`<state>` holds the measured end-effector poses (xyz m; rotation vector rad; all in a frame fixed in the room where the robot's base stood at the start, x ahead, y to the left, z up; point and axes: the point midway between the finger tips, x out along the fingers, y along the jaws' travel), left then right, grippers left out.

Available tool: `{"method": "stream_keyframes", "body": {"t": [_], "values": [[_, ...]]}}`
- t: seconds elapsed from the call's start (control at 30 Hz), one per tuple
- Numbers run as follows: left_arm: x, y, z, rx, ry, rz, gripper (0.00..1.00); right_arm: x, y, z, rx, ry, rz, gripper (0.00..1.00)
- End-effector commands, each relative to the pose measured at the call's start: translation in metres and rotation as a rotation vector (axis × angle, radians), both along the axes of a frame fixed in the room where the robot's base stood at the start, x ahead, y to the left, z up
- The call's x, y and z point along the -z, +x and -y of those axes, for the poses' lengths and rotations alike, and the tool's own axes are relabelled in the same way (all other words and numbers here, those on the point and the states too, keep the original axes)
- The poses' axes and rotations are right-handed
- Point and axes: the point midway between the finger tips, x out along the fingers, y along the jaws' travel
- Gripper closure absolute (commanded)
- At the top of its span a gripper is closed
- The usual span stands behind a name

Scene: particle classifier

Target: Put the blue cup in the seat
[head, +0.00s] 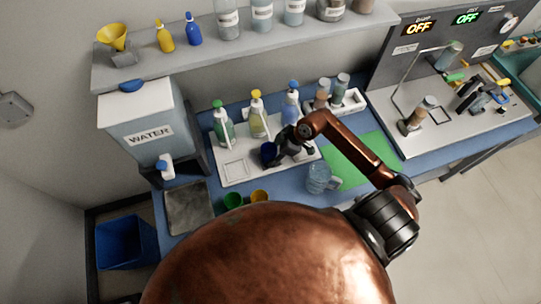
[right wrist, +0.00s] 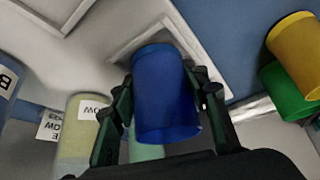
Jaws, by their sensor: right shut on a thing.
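The blue cup (head: 268,153) is held in my right gripper (head: 279,152), above or at the front of the white tray (head: 210,178). In the right wrist view the blue cup (right wrist: 165,95) stands between the two fingers of my right gripper (right wrist: 163,108), which are shut on its sides. A square outlined seat (head: 236,168) lies in the tray, just left of the cup in the head view. In the right wrist view the seat's rim (right wrist: 118,58) shows behind the cup's far end; I cannot tell whether the cup touches it. My left gripper is not in view.
Green (head: 222,125), yellow (head: 258,118) and blue-capped (head: 290,105) bottles stand along the tray's back. A clear jug (head: 319,179) is at right by a green mat (head: 360,160). A water tank (head: 145,125) stands left.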

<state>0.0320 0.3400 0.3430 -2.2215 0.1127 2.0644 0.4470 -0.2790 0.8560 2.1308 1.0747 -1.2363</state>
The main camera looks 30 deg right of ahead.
Motion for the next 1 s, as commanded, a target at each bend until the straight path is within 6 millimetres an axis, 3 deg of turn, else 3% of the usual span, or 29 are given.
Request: {"method": "stream_keyframes", "body": {"t": [0.2, 0.23, 0.47, 0.8, 1.0], "values": [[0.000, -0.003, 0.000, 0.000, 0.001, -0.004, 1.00, 0.004, 0.000, 0.000, -0.001, -0.001, 0.003, 0.90], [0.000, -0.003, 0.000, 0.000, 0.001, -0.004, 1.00, 0.005, 0.000, 0.000, 0.000, -0.001, 0.001, 0.57], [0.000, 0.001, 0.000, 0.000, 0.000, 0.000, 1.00, 0.004, 0.000, 0.000, 0.000, -0.001, 0.001, 0.41], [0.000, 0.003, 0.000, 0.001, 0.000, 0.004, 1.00, 0.001, 0.000, 0.001, -0.001, -0.001, 0.003, 0.40], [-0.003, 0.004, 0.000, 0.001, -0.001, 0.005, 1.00, -0.022, -0.008, 0.013, -0.001, -0.004, 0.005, 0.40]]}}
